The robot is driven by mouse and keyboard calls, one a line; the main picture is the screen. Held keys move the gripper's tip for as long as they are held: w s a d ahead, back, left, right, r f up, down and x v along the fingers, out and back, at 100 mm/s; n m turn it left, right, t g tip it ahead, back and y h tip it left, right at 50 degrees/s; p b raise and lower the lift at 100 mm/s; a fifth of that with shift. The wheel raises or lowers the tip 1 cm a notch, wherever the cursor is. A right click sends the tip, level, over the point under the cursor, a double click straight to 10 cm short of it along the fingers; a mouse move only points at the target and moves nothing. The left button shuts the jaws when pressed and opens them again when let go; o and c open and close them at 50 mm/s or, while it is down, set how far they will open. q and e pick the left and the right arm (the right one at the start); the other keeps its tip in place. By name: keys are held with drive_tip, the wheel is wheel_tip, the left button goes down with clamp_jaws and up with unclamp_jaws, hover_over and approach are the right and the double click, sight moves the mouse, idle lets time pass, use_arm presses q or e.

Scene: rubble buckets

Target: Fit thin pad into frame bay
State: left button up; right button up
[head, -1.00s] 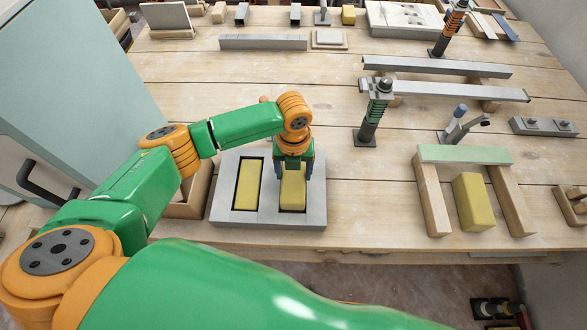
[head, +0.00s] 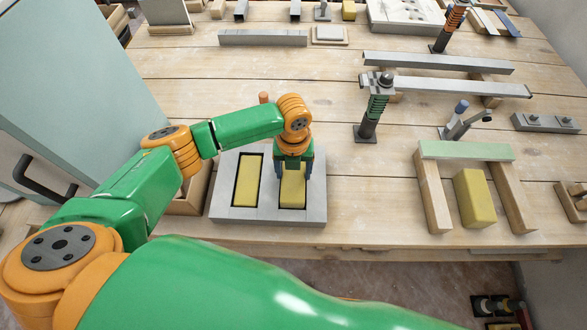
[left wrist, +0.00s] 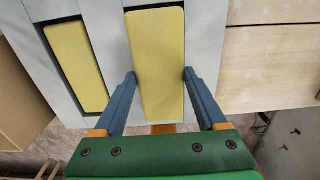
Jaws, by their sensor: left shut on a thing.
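The grey frame (head: 268,216) lies near the table's front edge and has two rectangular bays. A yellow pad (head: 246,186) lies in its left bay, with dark gaps around it. My left gripper (head: 294,174) points down over the right bay, shut on a second yellow pad (head: 291,193). In the left wrist view this pad (left wrist: 157,65) lies between the two blue fingers, lined up with the bay, a thin dark edge showing at its far end. I cannot tell whether it rests on the bay floor. The right gripper is not in view.
A wooden box (head: 190,197) stands against the frame's left side, near a pale cabinet (head: 75,90). A dark post (head: 370,118) stands to the right. Farther right, a yellow block (head: 474,198) stands between wooden legs under a green bar (head: 466,151).

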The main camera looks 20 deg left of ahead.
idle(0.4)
use_arm(q)
drive_tip(key=shift+f, duration=0.65)
drive_tip(key=shift+r+p, duration=0.6)
drive_tip(key=shift+r, duration=0.15)
drive_tip(key=shift+f, duration=0.1)
idle(0.4)
idle(0.4)
